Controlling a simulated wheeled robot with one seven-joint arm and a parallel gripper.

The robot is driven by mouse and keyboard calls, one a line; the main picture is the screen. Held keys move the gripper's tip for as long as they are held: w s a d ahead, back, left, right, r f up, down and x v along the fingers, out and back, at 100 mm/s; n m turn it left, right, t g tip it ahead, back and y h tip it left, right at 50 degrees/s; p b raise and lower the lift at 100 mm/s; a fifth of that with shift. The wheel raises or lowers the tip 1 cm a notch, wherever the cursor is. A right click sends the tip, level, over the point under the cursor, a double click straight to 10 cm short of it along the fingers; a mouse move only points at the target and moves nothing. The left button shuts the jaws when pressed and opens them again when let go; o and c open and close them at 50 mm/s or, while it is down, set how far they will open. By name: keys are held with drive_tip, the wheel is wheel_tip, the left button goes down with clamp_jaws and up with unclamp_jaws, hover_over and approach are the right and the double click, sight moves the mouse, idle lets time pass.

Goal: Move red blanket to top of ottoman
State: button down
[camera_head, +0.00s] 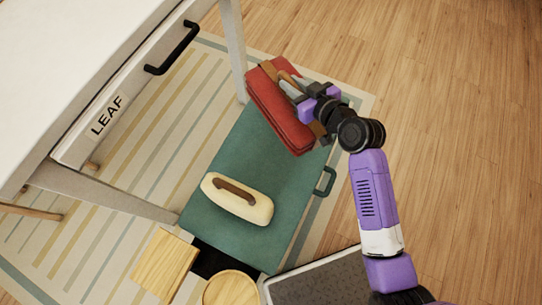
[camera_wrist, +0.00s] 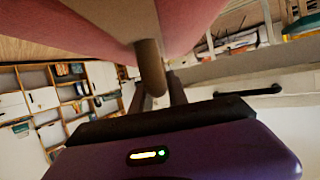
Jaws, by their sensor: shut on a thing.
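The red blanket (camera_head: 278,108) is a folded bundle with a tan strap and brown handle. It is at the far end of the teal flat top (camera_head: 250,160), which seems to be the ottoman and has a dark side handle. I cannot tell whether the blanket touches that top or is held above it. My gripper (camera_head: 300,90) is shut on the blanket's brown handle. In the wrist view the blanket (camera_wrist: 195,20) fills the top, pinkish, and its brown handle (camera_wrist: 150,65) is between my fingers (camera_wrist: 160,92).
A cream bundle with a brown handle (camera_head: 250,207) lies on the teal top's near part. A white table with a LEAF drawer (camera_head: 110,112) stands at left, its leg close to the blanket. Wooden pieces (camera_head: 165,265) are in front. Open wood floor (camera_head: 450,90) lies right.

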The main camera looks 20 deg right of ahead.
sight(288, 75)
drive_tip(key=w+b, duration=0.1)
drive_tip(key=w+r+n+b, duration=0.1)
drive_tip(key=b, duration=0.1)
drive_tip(key=shift+a+r+y+b, duration=0.1)
drive_tip(key=shift+r+y+b, duration=0.2)
drive_tip(key=shift+y, duration=0.1)
drive_tip(key=shift+w+r+n+g+y+b, duration=0.2)
drive_tip(key=shift+r+b, duration=0.2)
drive_tip(key=shift+b, duration=0.25)
drive_tip(key=shift+w+r+n+g+y+b, duration=0.1)
drive_tip(key=shift+w+r+n+g+b, duration=0.1)
drive_tip(key=shift+r+b, duration=0.3)
wheel_tip(288, 75, down, 20)
drive_tip(key=b, duration=0.6)
drive_tip(key=shift+f, duration=0.15)
drive_tip(key=c, duration=1.3)
unclamp_jaws()
drive_tip(key=shift+s, duration=0.1)
